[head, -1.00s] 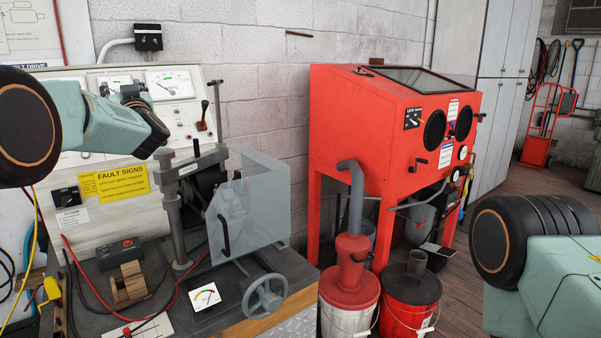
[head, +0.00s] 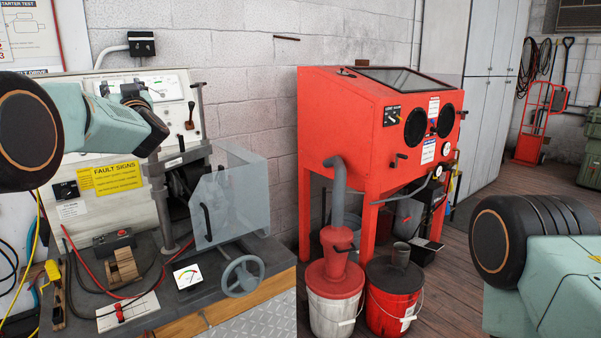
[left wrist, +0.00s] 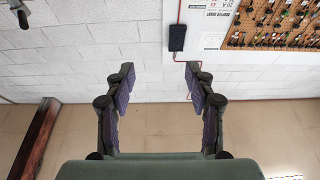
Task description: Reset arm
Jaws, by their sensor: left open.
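My left gripper (left wrist: 159,75) shows in the left wrist view with its two dark, padded fingers wide apart and nothing between them. A pale block wall and a tan floor lie beyond the fingers. In the head view my left arm comes in from the left, bent, in front of the test bench panel (head: 172,117). Dark gripper parts show small and partly hidden behind that arm. My right arm shows at the lower right as a black joint and a green link; its gripper is out of the frame.
The bench carries a clear guard (head: 231,205) and a handwheel (head: 241,275). A red blasting cabinet (head: 345,125) stands right of it, with a white bucket (head: 333,312) and a red bucket (head: 392,303) below. Wooden floor is open at right. A pegboard (left wrist: 275,25) hangs on the wall.

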